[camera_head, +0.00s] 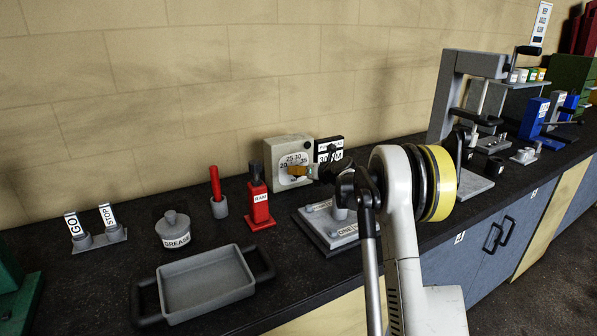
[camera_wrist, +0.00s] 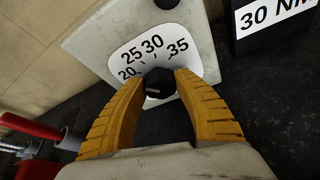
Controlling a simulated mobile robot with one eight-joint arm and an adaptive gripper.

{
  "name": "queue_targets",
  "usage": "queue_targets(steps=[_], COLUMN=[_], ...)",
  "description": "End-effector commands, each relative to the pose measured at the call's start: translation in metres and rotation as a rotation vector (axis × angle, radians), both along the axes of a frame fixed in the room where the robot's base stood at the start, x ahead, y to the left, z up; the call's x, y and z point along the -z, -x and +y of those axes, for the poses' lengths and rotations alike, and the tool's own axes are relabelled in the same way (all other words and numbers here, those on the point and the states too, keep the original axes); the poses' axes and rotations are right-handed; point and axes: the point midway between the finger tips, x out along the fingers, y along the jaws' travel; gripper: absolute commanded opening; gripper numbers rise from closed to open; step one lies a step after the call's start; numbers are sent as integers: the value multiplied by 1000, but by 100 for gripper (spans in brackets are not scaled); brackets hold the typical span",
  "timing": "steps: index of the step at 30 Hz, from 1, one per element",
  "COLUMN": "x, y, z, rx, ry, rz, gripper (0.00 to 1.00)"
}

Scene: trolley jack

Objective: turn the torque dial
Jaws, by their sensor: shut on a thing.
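The torque dial is a black knob (camera_wrist: 159,83) on a grey box with a white scale plate (camera_wrist: 198,62) marked 20, 25, 30 and 35. In the head view the box (camera_head: 279,151) stands against the back wall. My gripper (camera_wrist: 160,80) has its two yellow fingers closed around the knob from both sides. In the head view my gripper (camera_head: 299,171) reaches the box face from the right and hides the knob. A black block with a white "30 NM" label (camera_wrist: 279,14) stands right of the box; in the head view the label (camera_head: 328,156) is partly covered.
A red block (camera_head: 258,203) stands just left of the dial box. Left of it are a grey cup (camera_head: 219,207) with a red handle, a grease pot (camera_head: 173,230) and a grey tray (camera_head: 205,283). A grey plate (camera_head: 334,228) lies in front, beside my arm.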

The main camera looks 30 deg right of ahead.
Motion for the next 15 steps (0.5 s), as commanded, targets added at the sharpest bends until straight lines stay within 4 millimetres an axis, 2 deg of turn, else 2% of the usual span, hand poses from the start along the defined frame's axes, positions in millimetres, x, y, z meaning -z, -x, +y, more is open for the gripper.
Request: queue_targets(steps=[15], x=[2], y=[-1], z=[-3], rx=[0], ry=[-492], rz=[15], gripper=[6])
